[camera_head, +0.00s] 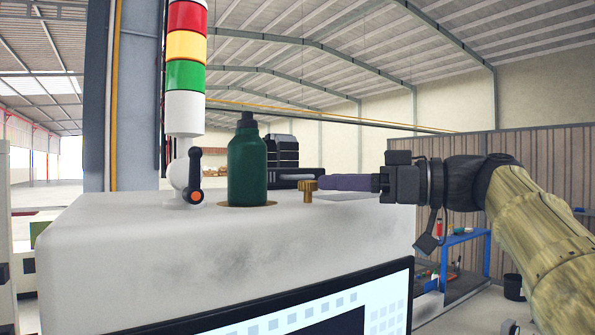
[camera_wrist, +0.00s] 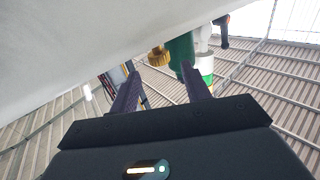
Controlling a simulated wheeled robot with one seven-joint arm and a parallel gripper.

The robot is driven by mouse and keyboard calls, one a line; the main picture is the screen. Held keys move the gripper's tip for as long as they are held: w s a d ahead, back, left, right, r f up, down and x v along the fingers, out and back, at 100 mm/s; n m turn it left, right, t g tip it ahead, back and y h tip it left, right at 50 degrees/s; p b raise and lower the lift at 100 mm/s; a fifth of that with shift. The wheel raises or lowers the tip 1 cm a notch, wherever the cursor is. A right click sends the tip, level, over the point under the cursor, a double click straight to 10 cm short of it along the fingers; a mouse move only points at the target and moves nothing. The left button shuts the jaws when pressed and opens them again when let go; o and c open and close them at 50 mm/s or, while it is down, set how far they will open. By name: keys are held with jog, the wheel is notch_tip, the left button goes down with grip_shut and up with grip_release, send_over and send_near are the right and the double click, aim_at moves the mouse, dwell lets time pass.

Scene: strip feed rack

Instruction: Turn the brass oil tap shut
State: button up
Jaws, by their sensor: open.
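The brass oil tap (camera_head: 308,190) is a small ribbed brass knob on a short stem, standing on the pale machine top right of a dark green bottle (camera_head: 247,165). In the wrist view the brass tap (camera_wrist: 158,57) shows just past the fingertips, across the gap between them, with the green bottle (camera_wrist: 181,48) to its right. My gripper (camera_head: 322,182) reaches in from the right at about the knob's height. In the wrist view my gripper (camera_wrist: 160,74) has its two dark purple fingers apart, with nothing held between them.
A pale machine cabinet (camera_head: 130,225) carries these things. A stack light (camera_head: 185,70) and a black lever with an orange end (camera_head: 195,178) stand left of the bottle. A screen (camera_head: 290,310) is on the front face. A blue stand (camera_head: 465,238) is at the right.

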aim_at(300, 181)
jog(key=p+x, duration=0.2)
jog(key=x, duration=0.4)
jog(key=shift+w+a+r+p, duration=0.15)
jog(key=shift+a+p, duration=0.2)
jog(key=shift+p, duration=0.05)
jog(key=shift+w+a, duration=0.15)
jog(key=shift+a, duration=0.15)
jog(key=shift+w+d, duration=0.1)
jog(key=shift+d, duration=0.05)
jog(key=c, duration=1)
